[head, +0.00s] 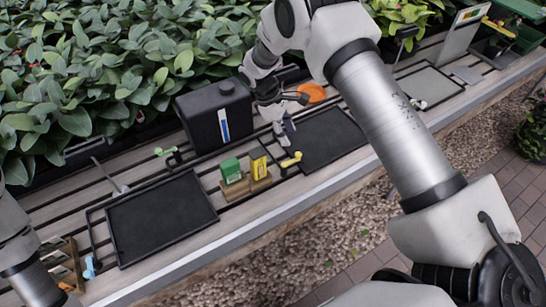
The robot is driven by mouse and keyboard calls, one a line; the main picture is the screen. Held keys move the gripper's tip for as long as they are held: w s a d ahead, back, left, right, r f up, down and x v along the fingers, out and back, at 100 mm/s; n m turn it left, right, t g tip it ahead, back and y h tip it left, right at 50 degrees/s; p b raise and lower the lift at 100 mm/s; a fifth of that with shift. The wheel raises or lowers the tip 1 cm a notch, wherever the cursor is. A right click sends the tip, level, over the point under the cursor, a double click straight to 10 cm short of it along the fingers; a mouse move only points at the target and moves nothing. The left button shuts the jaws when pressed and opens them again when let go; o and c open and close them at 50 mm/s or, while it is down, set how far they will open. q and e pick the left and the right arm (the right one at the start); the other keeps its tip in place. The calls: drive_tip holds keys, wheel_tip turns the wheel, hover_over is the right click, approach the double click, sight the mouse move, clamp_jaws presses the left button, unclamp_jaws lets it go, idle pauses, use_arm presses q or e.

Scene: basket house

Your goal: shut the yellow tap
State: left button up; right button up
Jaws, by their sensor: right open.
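The yellow tap (291,159) sits at the front left edge of a black tray, right of a small wooden stand. Its handle shows as a short yellow bar; I cannot tell its exact turn. My right gripper (286,128) is open and points down just behind and above the yellow tap, apparently apart from it. It hides part of the tray's left end. My left arm shows at the left edge, but its gripper is out of view.
A black tank (218,116) stands left of my right gripper. Green (231,171) and yellow (259,164) boxes stand on the wooden stand. A green tap (166,152), a blue tap (90,268), an orange disc (311,93) and black tray (160,217) lie around. Leafy plants border the back.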

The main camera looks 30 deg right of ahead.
sight(298, 154)
drive_tip(key=p+x, duration=0.2)
drive_tip(key=x, duration=0.5)
drive_tip(key=shift+d+f, duration=0.15)
drive_tip(key=shift+d, duration=0.1)
drive_tip(key=shift+d+f, duration=0.2)
drive_tip(key=shift+f, duration=0.3)
drive_tip(key=shift+s, duration=0.1)
clamp_jaws()
